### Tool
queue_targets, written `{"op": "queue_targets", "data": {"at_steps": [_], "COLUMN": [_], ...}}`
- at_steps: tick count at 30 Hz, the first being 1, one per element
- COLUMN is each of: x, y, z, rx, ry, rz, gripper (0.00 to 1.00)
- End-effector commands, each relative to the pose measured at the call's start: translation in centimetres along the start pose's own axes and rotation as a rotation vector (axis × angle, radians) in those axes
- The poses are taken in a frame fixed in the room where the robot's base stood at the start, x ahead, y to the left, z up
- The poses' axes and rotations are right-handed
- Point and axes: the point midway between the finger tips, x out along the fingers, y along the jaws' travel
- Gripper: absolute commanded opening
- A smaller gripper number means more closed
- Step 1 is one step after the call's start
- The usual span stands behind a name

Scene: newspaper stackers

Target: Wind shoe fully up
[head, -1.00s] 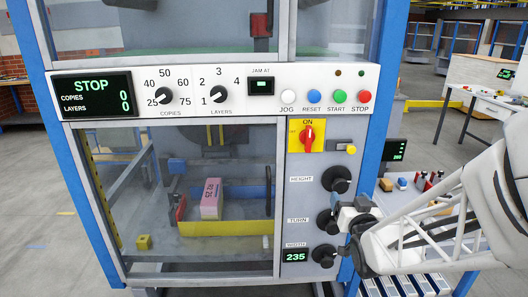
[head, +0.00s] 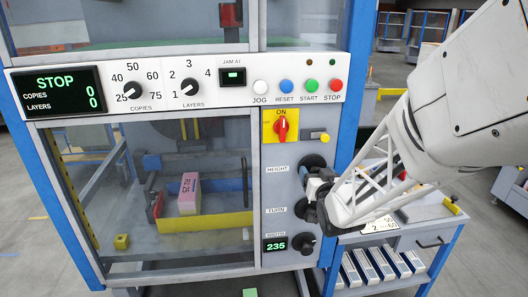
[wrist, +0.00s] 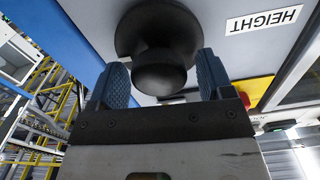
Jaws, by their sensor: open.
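The black HEIGHT knob (head: 313,162) is on the right of the machine's front panel, beside its label. In the wrist view the round knob (wrist: 160,65) lies between the two blue-grey fingers of my gripper (wrist: 160,72), with a visible gap on each side. My gripper (head: 308,182) is open just in front of this knob in the head view and partly covers the controls. Behind the window, a pink bundle (head: 188,195) stands upright by a yellow bar (head: 210,222). I cannot tell for certain which part is the shoe.
The TURN knob (head: 305,209) and WIDTH knob (head: 303,245) sit below, with a display (head: 276,243) reading 235. A red switch on a yellow plate (head: 281,126) is above. The status screen (head: 58,92) reads STOP. A blue-framed cart (head: 440,243) stands at right.

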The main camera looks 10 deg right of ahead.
Motion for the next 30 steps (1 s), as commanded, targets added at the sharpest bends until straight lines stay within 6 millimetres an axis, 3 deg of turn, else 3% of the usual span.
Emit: {"op": "queue_targets", "data": {"at_steps": [14,23,30], "x": [0.55,0.54,0.54], "y": [0.0,0.0,-0.01], "z": [0.01,0.02,0.02], "rx": [0.0,0.0,-0.011], "ry": [0.0,0.0,0.0], "rz": [0.0,0.0,0.0], "gripper": [0.73,0.29,0.27]}}
